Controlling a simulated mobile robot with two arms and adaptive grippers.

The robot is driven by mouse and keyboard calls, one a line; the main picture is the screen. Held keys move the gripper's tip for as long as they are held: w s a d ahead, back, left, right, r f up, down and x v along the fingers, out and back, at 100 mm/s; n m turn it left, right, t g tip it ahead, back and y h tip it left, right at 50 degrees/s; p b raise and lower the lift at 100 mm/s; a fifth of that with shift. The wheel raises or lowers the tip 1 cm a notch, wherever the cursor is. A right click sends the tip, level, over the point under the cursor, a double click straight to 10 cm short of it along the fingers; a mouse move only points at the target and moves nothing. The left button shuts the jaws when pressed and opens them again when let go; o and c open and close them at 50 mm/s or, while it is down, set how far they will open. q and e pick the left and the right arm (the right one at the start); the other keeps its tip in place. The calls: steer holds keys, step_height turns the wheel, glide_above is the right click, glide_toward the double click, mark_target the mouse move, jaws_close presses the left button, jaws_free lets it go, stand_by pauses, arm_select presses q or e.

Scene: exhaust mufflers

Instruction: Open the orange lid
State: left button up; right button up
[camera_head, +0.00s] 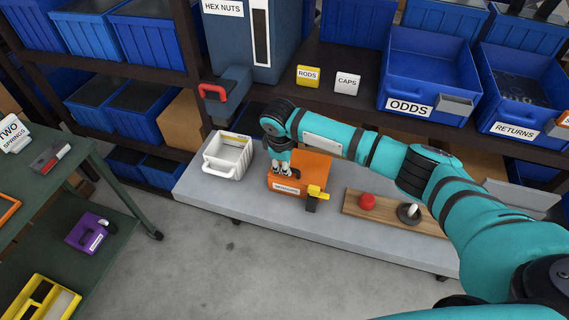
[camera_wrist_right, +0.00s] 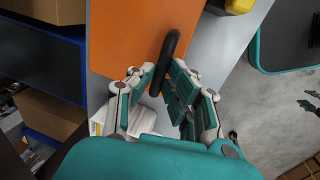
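The orange box with its orange lid (camera_head: 312,164) stands on the grey bench, with a white label on its front. The lid also shows in the right wrist view (camera_wrist_right: 128,38), with a black handle (camera_wrist_right: 169,48) on it. My right gripper (camera_head: 282,168) reaches down onto the top of the box. In the wrist view its fingers (camera_wrist_right: 160,82) are close together on either side of the handle and appear closed on it. The lid lies flat on the box, with no gap visible. My left gripper is not in view.
A yellow-handled item (camera_head: 316,192) is at the box's front right corner. A white bin (camera_head: 228,157) stands to its left. A wooden board (camera_head: 390,212) with a red knob lies to the right. The shelf with blue bins (camera_head: 425,70) rises behind.

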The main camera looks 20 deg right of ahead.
jaws_close()
steer(key=shift+r, duration=0.1)
